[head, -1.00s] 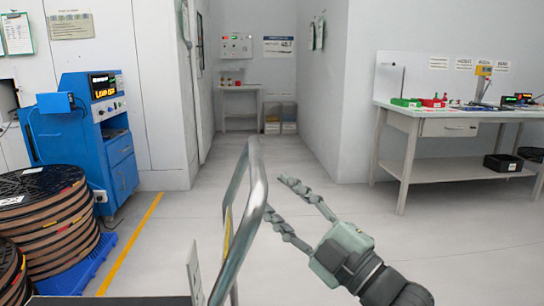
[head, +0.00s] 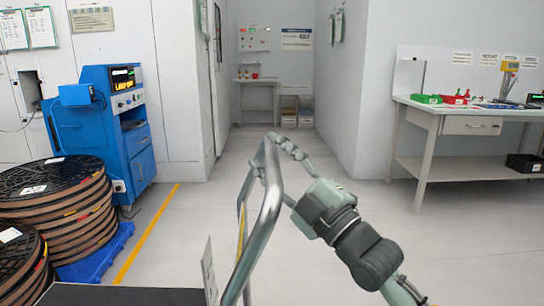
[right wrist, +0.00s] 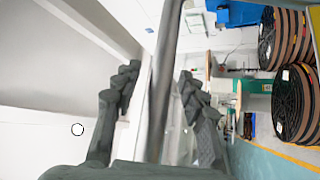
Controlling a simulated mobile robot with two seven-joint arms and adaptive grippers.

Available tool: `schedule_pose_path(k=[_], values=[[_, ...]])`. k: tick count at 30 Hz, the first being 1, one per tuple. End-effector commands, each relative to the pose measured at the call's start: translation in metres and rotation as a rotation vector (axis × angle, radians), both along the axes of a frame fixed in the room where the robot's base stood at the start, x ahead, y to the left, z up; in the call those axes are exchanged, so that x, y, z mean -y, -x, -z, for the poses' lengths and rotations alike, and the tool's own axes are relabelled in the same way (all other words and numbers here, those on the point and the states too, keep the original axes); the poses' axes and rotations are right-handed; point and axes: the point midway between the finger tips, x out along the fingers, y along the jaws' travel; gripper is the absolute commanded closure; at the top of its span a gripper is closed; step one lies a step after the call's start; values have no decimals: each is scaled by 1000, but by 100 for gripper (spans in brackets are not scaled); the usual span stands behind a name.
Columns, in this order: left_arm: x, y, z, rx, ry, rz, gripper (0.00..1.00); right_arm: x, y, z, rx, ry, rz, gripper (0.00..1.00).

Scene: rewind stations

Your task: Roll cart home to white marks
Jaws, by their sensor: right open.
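The cart shows as a bent metal push handle (head: 262,215) at the lower middle of the head view, with its dark deck (head: 120,295) at the bottom left edge. My right gripper (head: 263,151) is open at the upper part of the handle, a finger to each side. In the right wrist view the handle bar (right wrist: 165,75) runs between the two spread fingers of the gripper (right wrist: 156,76). I cannot tell whether either finger touches it. My left gripper is not in view. No white marks are visible on the floor.
Stacked reels (head: 60,200) on a blue pallet (head: 98,255) and a blue machine (head: 105,130) stand left, beyond a yellow floor line (head: 147,232). A workbench (head: 470,115) stands right. The floor (head: 350,190) ahead is clear toward a back alcove with a small table (head: 257,82).

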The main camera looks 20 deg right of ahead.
Motion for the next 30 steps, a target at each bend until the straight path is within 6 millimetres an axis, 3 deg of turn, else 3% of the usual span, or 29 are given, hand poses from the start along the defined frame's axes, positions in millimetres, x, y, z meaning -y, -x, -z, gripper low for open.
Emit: schedule_pose_path(k=[4, 14, 30], values=[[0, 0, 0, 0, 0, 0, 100, 0, 0, 0, 0, 0, 0, 59], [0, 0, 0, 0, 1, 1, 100, 0, 0, 1, -1, 0, 0, 100], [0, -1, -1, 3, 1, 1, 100, 1, -4, 1, -2, 2, 1, 100]])
